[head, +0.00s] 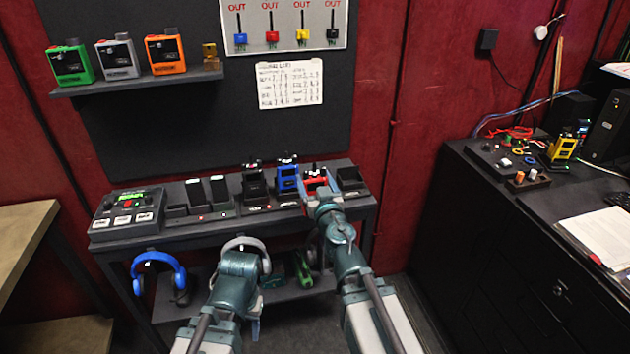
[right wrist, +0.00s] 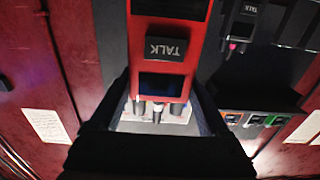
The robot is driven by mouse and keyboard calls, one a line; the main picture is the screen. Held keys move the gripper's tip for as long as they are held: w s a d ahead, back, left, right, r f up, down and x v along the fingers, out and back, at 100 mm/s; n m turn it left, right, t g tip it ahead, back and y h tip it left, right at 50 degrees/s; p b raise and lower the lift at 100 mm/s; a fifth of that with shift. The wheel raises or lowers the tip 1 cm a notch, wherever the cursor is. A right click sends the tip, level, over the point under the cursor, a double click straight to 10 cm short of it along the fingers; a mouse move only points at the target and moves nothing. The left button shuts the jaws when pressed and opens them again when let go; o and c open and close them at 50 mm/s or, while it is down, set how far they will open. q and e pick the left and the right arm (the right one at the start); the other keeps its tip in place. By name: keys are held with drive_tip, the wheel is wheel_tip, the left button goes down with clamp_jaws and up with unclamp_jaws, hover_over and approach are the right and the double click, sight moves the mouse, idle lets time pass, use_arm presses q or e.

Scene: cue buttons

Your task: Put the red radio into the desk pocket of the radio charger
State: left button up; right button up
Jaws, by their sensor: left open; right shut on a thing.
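The red radio (head: 317,184) is upright at the charger row, right of the blue radio (head: 288,180). My right gripper (head: 320,196) is shut on it. In the right wrist view the red radio (right wrist: 160,78) fills the middle, its TALK label upside down. My left gripper (head: 254,326) is open, low in front of the shelf.
A control box (head: 128,212) and upright black devices (head: 206,193) stand left on the shelf. Blue headphones (head: 158,270) hang below it.

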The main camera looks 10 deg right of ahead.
use_arm(q)
drive_tip(key=shift+r, duration=0.15)
use_arm(e)
drive_tip(key=shift+r, duration=0.15)
wheel_tip(320, 180, up, 7)
drive_tip(key=p, duration=0.7)
drive_tip(key=shift+r+p, duration=0.2)
drive_tip(key=shift+p, duration=0.1)
use_arm(q)
wheel_tip(320, 180, up, 7)
drive_tip(key=shift+r, duration=0.15)
use_arm(e)
drive_tip(key=shift+w+f, duration=0.1)
